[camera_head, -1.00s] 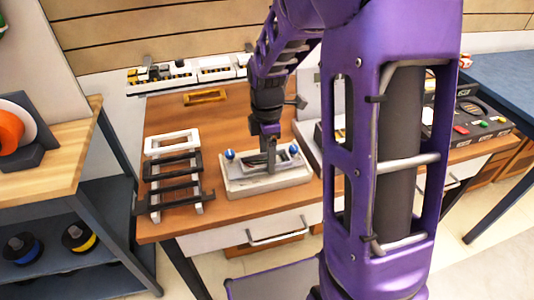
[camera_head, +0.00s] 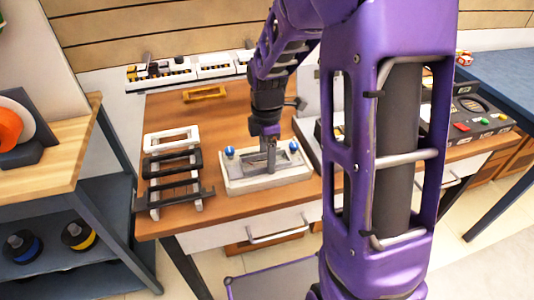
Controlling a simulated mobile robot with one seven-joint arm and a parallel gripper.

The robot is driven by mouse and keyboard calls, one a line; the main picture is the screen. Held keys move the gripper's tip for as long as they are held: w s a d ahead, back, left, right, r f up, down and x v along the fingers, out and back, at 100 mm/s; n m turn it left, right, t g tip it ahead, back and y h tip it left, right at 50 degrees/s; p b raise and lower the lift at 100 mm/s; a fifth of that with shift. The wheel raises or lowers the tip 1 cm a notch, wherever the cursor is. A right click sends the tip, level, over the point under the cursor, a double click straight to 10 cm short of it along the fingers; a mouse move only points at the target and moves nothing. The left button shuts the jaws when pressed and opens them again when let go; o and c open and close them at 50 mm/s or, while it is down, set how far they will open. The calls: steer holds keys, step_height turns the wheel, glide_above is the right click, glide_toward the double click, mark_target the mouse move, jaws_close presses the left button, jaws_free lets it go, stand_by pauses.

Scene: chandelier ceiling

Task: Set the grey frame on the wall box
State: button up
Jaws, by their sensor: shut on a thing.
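The wall box (camera_head: 238,187) is a pale grey-beige block on the wooden table, with two blue-topped knobs on its upper side. The grey frame (camera_head: 287,157) is a small rectangular ring at the top of the box. It looks nearly level, but I cannot tell whether it rests fully on the box. My gripper (camera_head: 268,166) points down over the box and is shut on the frame's near side; the fingertips are small and partly hidden.
A rack (camera_head: 154,204) holding white and black frames stands left of the box. A white power strip (camera_head: 190,72) runs along the back edge. A dark case (camera_head: 465,120) with coloured buttons is at right.

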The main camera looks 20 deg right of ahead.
stand_by(0.3)
steer(key=o, duration=1.2)
steer(key=shift+o, duration=0.2)
step_height(320, 180, up, 6)
steer(key=p, duration=0.5)
